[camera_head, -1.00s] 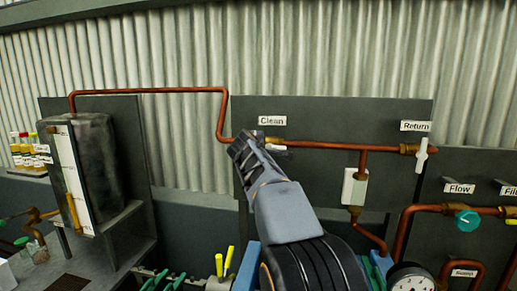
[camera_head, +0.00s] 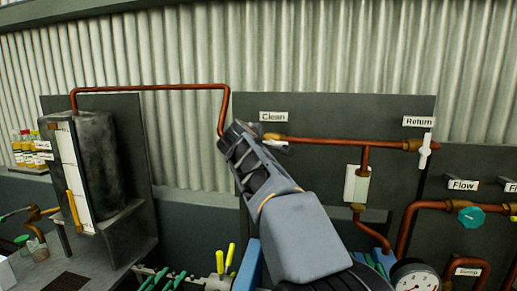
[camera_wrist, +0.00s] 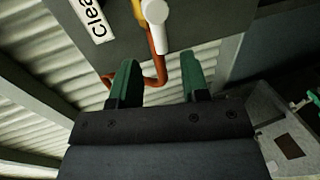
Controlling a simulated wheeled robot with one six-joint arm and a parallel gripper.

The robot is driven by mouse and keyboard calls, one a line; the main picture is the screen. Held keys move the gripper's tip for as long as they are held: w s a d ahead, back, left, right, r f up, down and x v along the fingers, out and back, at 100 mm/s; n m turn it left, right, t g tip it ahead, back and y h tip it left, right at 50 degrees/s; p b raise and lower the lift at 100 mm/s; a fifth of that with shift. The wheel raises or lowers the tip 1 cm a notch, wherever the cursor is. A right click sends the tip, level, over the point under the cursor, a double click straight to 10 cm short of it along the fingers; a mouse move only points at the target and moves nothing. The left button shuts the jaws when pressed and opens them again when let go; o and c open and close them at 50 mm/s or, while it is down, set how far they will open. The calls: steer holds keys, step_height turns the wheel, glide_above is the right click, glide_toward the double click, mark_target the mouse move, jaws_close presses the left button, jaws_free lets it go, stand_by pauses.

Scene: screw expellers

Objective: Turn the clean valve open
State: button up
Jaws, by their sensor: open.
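The "Clean" label (camera_head: 273,116) is on the dark panel, above the clean valve on the copper pipe. Only a bit of the valve's white handle (camera_head: 284,150) shows past my gripper in the head view. In the wrist view the white handle (camera_wrist: 155,12) is at the top, beyond the fingertips and between their lines, apart from both. My gripper (camera_head: 236,136) is in front of the pipe, just left of the valve. In the wrist view my gripper (camera_wrist: 160,78) is open, with its two green fingers apart and nothing between them.
The copper pipe (camera_head: 330,144) runs right to the white return valve handle (camera_head: 425,151). A white box (camera_head: 356,184) hangs below it. A dark tank (camera_head: 96,170) stands left. A teal flow knob (camera_head: 471,217) and a gauge (camera_head: 414,279) are at lower right.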

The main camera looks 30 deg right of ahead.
steer(key=b+v, duration=0.1)
steer(key=v, duration=0.6)
stand_by(0.5)
steer(key=s+a+f+m+g+y, duration=0.1)
steer(key=a+f+m+y, duration=0.1)
steer(key=f, duration=0.6)
steer(key=a+f+m+g+y, duration=0.2)
steer(key=f+m, duration=0.1)
steer(key=f, duration=0.5)
steer(key=s+a+f+m+g+y, duration=0.1)
steer(key=s+a+f+m+y, duration=0.1)
steer(key=s+a+f, duration=0.3)
steer(key=s+a+f+m+g+y, duration=0.2)
steer(key=s+a+f+y, duration=0.2)
steer(key=s+f, duration=0.7)
step_height(320, 180, down, 3)
steer(key=shift+s+a+f+g, duration=0.2)
steer(key=shift+s+a+g, duration=0.1)
steer(key=shift+a, duration=0.9)
